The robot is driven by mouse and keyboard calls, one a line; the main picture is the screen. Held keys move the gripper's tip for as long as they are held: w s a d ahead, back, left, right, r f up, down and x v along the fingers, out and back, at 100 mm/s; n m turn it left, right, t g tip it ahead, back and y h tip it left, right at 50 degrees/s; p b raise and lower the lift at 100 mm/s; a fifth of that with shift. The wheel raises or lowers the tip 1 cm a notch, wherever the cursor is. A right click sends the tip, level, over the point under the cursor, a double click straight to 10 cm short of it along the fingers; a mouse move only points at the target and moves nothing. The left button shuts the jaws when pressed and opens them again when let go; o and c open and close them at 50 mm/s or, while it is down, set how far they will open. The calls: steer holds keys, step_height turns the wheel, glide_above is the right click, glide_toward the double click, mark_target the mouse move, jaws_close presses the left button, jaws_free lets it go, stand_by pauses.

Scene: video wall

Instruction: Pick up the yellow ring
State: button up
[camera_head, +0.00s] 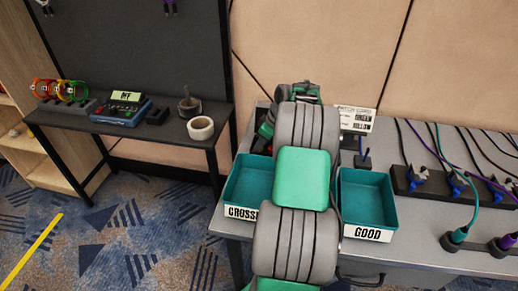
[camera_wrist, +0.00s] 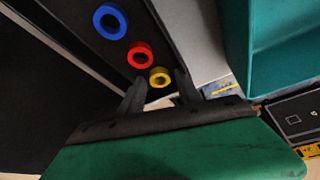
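In the wrist view a yellow ring (camera_wrist: 160,69) lies on a dark strip (camera_wrist: 164,40), at the end of a row with a red ring (camera_wrist: 131,56) and a blue ring (camera_wrist: 98,21). My gripper (camera_wrist: 160,86) is open. Its two dark fingers stand apart, one on each side of the yellow ring in the picture. I cannot tell whether they touch it or how far above it they are. In the head view my arm reaches to the back of the grey table and hides these rings. My gripper (camera_head: 302,90) is partly hidden there.
Teal bins flank my arm: a left one (camera_head: 231,203) and one labelled GOOD (camera_head: 383,233). A sign (camera_head: 357,119) stands behind. Cables in a dark block (camera_head: 402,181) lie right. The left table (camera_head: 172,133) holds coloured loops, a device and a tape roll (camera_head: 200,128).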

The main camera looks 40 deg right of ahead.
jaws_close()
steer(key=shift+r, duration=0.1)
stand_by(0.4)
